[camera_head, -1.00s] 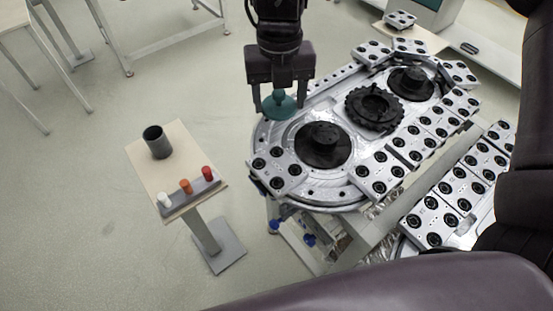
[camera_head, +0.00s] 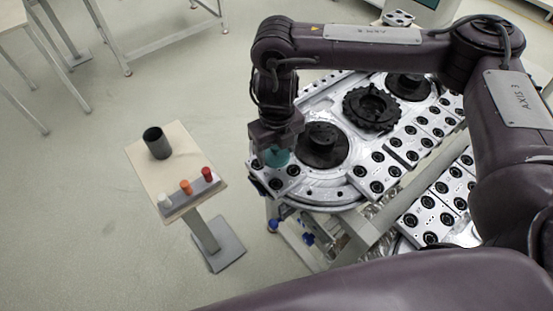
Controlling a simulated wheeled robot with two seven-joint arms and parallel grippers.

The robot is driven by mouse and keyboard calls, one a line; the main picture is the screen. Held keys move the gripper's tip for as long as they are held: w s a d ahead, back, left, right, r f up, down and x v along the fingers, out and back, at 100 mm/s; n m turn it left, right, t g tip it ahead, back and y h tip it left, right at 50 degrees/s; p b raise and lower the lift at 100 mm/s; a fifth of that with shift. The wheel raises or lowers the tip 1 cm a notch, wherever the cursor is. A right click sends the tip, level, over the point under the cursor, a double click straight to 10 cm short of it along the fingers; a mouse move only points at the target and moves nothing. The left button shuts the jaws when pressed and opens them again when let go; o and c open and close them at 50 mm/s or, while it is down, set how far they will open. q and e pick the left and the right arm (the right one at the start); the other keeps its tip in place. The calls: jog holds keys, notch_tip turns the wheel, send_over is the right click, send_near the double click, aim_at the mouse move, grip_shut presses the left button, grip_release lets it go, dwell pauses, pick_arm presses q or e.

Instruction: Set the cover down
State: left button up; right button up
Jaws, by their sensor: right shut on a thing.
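The cover is a small teal round piece (camera_head: 276,157). My right gripper (camera_head: 275,145) is shut on it, over the left end of the metal ring track (camera_head: 335,196). The cover is close above a light plate with black round holes (camera_head: 272,180). I cannot tell whether it touches anything below. The gripper and forearm hide part of the cover and the track's left rim. My left gripper is not in view.
A small stand (camera_head: 150,182) at the left holds a dark cup (camera_head: 157,142) and a rack with white, orange and red pegs (camera_head: 187,188). Black discs (camera_head: 322,146) and a toothed black ring (camera_head: 371,107) sit on the track. Floor around the stand is clear.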

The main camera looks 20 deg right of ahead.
aim_at(277, 155)
jog(key=shift+f, duration=2.4)
jog(key=shift+f+b, duration=0.2)
jog(key=shift+b, duration=0.1)
jog(key=o, duration=1)
jog(key=shift+c, duration=0.2)
